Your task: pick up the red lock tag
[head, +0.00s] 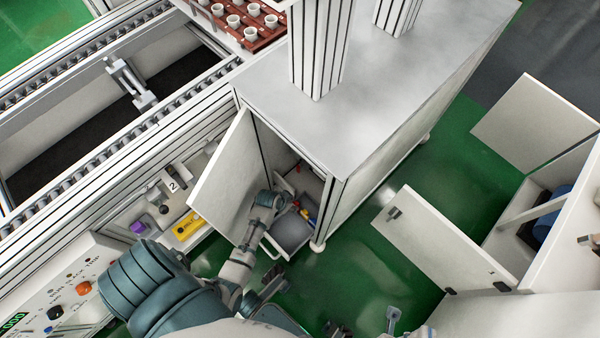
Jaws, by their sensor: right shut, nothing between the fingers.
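A small red thing (305,212) lies in the drawer just to the right of the gripper, close to yellow and blue bits. It may be the red lock tag, but it is too small to tell its shape.
The cabinet's open door (226,168) stands close to the left of my arm. White open doors (445,240) are at the right. A yellow tool (187,226) and a purple item (138,227) lie on the left shelf. Green floor (370,265) is clear right of the drawer.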

